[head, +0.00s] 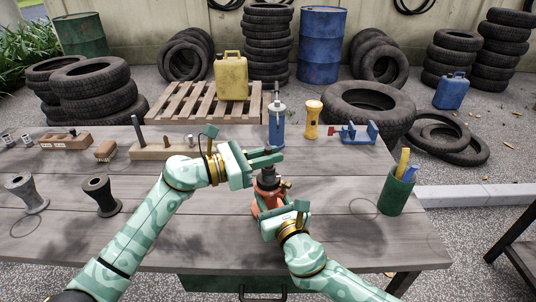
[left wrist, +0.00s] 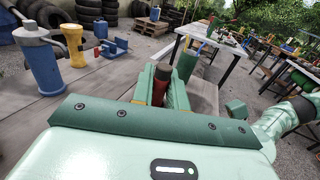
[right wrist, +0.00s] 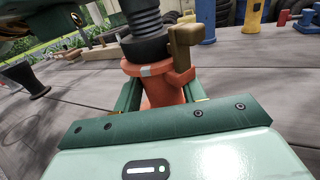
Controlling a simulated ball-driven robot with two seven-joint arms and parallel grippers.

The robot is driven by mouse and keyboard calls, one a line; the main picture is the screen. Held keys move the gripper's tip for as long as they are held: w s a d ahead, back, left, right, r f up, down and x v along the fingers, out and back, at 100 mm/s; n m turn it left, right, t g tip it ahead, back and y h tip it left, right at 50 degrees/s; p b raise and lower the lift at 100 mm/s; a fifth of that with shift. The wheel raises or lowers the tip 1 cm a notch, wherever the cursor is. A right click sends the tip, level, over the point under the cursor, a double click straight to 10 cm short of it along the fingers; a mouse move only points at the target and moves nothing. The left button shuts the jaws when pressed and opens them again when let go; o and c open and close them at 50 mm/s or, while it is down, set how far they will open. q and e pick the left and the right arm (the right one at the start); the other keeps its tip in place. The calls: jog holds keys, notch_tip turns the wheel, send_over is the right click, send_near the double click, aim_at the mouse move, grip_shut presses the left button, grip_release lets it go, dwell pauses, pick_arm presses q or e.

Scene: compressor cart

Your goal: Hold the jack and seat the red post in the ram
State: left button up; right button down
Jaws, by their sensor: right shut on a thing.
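The orange-red jack (head: 266,196) stands on the table. Its black ridged ram (right wrist: 144,28) and brass side fitting (right wrist: 184,46) show in the right wrist view. My right gripper (head: 284,213) is shut on the jack body (right wrist: 160,90). My left gripper (head: 272,157) is level above the jack, with its fingers on either side of the dark-topped red post (left wrist: 158,92). I cannot tell whether those fingers touch the post. The post's lower end is hidden, so I cannot tell how it sits in the ram.
A blue bottle jack (head: 276,125), a yellow post-like piece (head: 313,120) and a blue vise (head: 357,133) stand behind. A green cup with tools (head: 396,194) is at the right. A wooden block with pegs (head: 150,152) and dark spools (head: 101,196) are at the left.

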pick_arm(q)
jog(key=o, duration=0.4)
jog(key=shift+c, duration=0.2)
jog(key=shift+a+r, duration=0.1)
jog(key=shift+r, duration=0.05)
jog(key=v, duration=1.2)
pick_arm(e)
jog(key=c, duration=0.7)
grip_release()
jog(key=shift+c, duration=0.2)
